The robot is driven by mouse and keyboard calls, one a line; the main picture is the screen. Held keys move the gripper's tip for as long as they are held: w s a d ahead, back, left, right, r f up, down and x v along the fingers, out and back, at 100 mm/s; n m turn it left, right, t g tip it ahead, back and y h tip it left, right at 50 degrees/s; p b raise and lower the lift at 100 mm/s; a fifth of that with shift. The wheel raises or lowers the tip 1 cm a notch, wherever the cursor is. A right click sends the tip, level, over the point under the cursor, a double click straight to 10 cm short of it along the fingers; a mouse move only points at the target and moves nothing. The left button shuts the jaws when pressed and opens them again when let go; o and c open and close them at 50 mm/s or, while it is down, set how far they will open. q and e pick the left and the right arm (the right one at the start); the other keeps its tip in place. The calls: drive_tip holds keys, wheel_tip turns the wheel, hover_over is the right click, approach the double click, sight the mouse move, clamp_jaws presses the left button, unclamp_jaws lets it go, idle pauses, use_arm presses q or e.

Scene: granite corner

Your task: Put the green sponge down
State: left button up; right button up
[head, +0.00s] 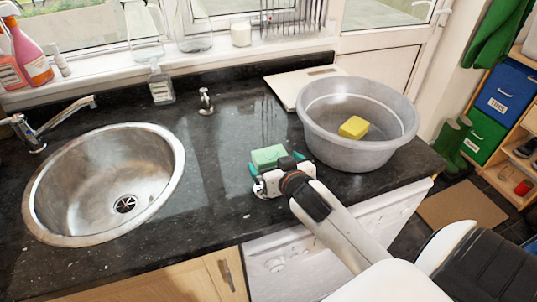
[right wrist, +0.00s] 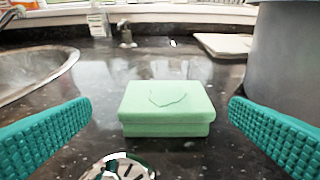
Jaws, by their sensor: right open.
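The green sponge (head: 268,156) lies on the dark granite counter between the sink and the grey basin. In the right wrist view the sponge (right wrist: 167,107) sits flat on the counter, midway between two teal fingers. My right gripper (head: 279,171) is open around it, with a clear gap between the sponge and each finger (right wrist: 160,125). Part of the sponge is hidden behind my gripper in the head view. My left gripper is not in view.
A grey basin (head: 318,140) with a yellow sponge (head: 354,127) in it stands close on the right. A round steel sink (head: 75,190) is on the left. A pale board (head: 285,88) lies behind the basin. The counter between sink and gripper is clear.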

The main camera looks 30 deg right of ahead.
sight(272, 156)
drive_tip(key=shift+x, duration=1.05)
drive_tip(key=shift+d+p+x, duration=0.15)
drive_tip(key=shift+p+x, duration=0.1)
drive_tip(key=shift+x, duration=1.3)
drive_tip(key=shift+d+p+x, duration=0.15)
drive_tip(key=shift+p+x, duration=0.1)
drive_tip(key=shift+x, duration=1.25)
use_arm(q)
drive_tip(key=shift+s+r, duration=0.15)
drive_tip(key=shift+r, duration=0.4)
use_arm(e)
drive_tip(key=shift+s, duration=0.2)
drive_tip(key=c, duration=0.9)
